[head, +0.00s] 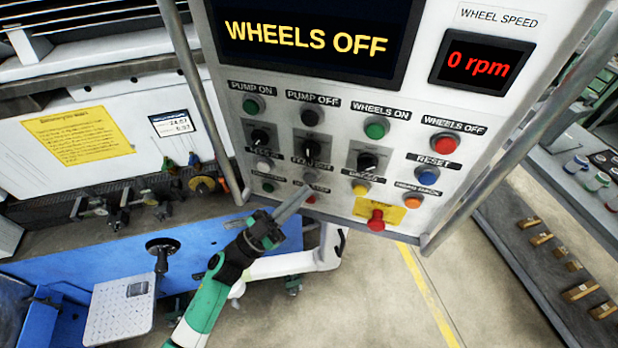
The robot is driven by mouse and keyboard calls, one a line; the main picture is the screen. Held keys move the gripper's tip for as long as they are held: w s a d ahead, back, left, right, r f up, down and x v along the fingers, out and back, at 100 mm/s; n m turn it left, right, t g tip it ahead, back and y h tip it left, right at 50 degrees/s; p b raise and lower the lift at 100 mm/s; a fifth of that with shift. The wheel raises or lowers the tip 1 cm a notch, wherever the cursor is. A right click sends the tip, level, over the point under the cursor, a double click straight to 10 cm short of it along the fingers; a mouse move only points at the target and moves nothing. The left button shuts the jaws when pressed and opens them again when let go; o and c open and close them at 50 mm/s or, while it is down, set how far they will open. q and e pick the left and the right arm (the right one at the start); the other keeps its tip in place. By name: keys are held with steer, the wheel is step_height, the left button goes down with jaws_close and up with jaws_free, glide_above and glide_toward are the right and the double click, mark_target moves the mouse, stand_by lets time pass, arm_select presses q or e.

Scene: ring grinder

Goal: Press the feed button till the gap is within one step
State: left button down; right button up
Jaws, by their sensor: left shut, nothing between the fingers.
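The grey control panel (232,108) tilts across the upper middle of the head view, with rows of labelled buttons and black knobs. My left gripper (303,194) is shut and empty, its tips at the panel's lower edge. The feed button's label is too small to read surely. A small readout (174,123) on the white machine front shows two numbers, too small to read surely. My right gripper is not in view.
The large display (305,37) reads "WHEELS OFF" and the speed display (478,65) reads "0 rpm". A red emergency-type knob (376,219) on a yellow plate and an orange button (413,201) lie right of my gripper. A metal rail (190,75) runs along the panel's left side.

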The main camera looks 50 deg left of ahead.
arm_select(q)
steer(key=shift+s, duration=0.1)
steer(key=s+d, duration=0.1)
steer(key=s, duration=0.1)
steer(key=s+d+p, duration=0.1)
steer(key=s, duration=0.1)
steer(key=shift+s+d+p, duration=0.1)
steer(key=shift+d+p, duration=0.1)
steer(key=shift+p, duration=0.1)
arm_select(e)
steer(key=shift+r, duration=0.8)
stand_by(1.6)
